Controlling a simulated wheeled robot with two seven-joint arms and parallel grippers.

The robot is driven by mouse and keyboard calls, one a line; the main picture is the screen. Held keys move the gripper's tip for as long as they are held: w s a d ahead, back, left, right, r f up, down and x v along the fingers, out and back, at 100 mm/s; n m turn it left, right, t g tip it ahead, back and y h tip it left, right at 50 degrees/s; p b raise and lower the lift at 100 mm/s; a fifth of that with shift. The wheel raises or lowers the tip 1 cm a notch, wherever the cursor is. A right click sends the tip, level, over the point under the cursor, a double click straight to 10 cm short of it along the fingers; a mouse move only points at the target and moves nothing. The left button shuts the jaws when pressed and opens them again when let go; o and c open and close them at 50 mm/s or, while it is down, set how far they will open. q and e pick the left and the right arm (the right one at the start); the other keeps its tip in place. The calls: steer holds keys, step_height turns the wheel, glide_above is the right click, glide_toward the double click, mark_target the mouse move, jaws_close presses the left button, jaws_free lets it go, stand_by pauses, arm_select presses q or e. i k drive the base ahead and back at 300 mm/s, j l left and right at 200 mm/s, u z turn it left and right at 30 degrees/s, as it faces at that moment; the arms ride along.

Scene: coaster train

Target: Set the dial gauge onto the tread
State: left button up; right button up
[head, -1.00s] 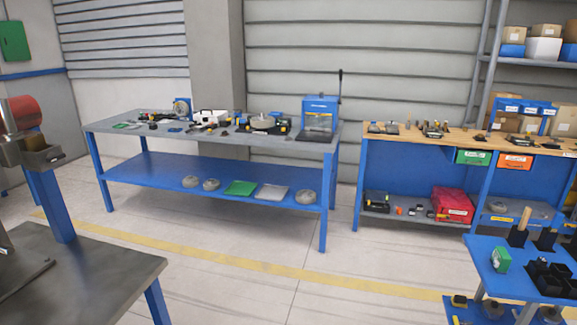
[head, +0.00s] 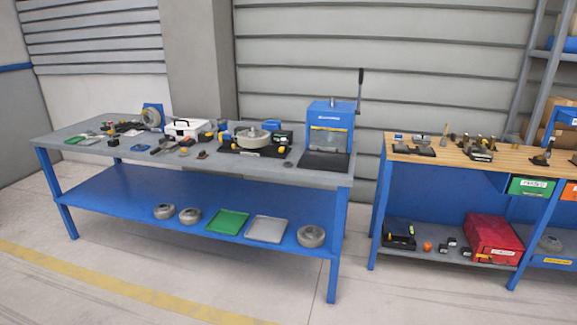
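Another grey wheel (head: 151,117) stands upright in a blue holder at the back left of that bench. I cannot tell which wheel's tread is meant. Many small tools lie on the bench, too small to tell whether one is the dial gauge. Neither of my grippers shows in the head view.
A blue press (head: 330,125) with a lever stands at the bench's right end. The lower shelf (head: 125,193) holds grey wheels, a green tray (head: 227,223) and a grey tray (head: 266,229). A wood-topped bench (head: 465,160) stands right. Floor in front is clear.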

mark_target(284, 145)
steer(key=i, duration=0.9)
